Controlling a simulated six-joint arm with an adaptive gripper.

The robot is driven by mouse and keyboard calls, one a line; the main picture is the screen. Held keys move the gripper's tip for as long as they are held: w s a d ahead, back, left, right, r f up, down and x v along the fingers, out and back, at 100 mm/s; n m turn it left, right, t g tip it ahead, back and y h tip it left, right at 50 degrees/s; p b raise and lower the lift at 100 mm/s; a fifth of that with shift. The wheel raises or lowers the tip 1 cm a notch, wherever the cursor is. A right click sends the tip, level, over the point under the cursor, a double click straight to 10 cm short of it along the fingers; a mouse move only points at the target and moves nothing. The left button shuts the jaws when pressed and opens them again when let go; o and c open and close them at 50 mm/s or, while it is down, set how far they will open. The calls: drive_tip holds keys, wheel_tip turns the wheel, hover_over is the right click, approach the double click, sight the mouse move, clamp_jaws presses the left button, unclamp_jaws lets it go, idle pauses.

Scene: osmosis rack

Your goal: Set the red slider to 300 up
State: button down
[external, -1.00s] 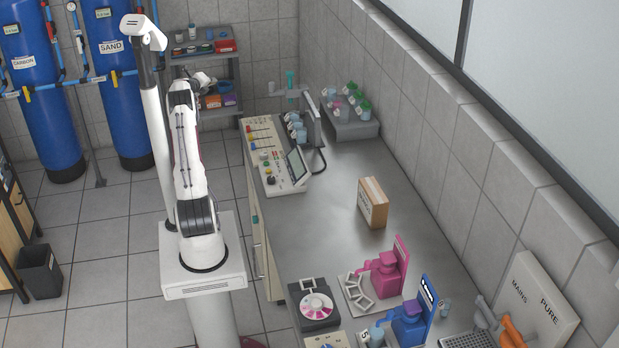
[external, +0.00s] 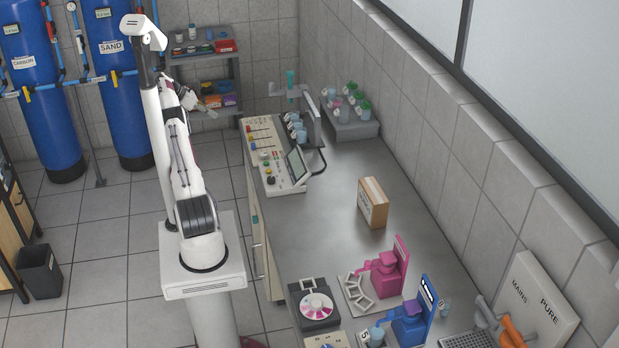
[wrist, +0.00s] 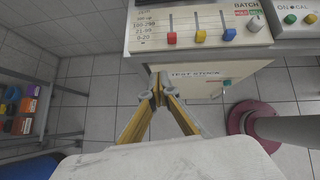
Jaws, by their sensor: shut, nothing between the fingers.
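The slider panel (wrist: 185,22) fills the top middle of the wrist view, with a red slider (wrist: 172,38), a yellow slider (wrist: 201,36) and a blue slider (wrist: 229,34) side by side. The red slider sits near the edge closest to my gripper, level with the lowest printed range. The range labels are small and blurred. My gripper (wrist: 158,84) is shut and empty, with its tips below the panel edge in this view, apart from the red slider. In the external view the panel (external: 262,133) lies at the far end of the bench, and my gripper (external: 190,101) is left of it, small.
A control box (external: 284,172) with a tilted screen stands beside the panel. A shelf (external: 205,62) with bottles is behind my arm. A cardboard box (external: 373,202) stands on the otherwise clear mid-bench.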

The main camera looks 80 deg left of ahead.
sight(248, 129)
drive_tip(key=shift+d+m+h, duration=0.5)
drive_tip(key=shift+d+m, duration=0.4)
drive_tip(key=shift+d, duration=0.15)
drive_tip(key=shift+w+f, duration=0.15)
drive_tip(key=x, duration=0.7)
drive_tip(key=w+r+x, duration=0.1)
drive_tip(key=x, duration=0.3)
drive_tip(key=shift+w, duration=1.05)
